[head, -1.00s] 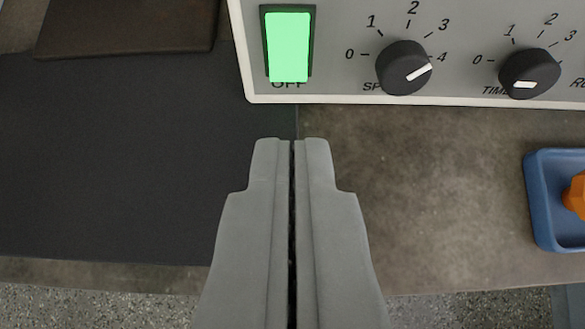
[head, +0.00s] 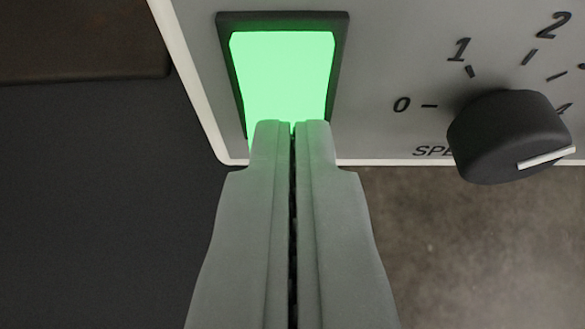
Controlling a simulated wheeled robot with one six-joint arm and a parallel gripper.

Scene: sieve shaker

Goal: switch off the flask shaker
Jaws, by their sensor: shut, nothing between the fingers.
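The flask shaker's grey front panel (head: 400,50) fills the upper part of the head view. Its rocker switch (head: 282,75) glows bright green in a dark frame. My gripper (head: 293,126) is shut and empty. Its fingertips overlap the lower part of the green switch in the picture, and green light falls on the fingers. I cannot tell whether they touch it. The OFF label below the switch is hidden behind the fingers.
A dark mat (head: 100,200) lies on the left, with a dark brown slab (head: 80,40) at the upper left. Bare brown worktop (head: 470,250) shows at the lower right. The speed knob sticks out from the panel right of my fingers.

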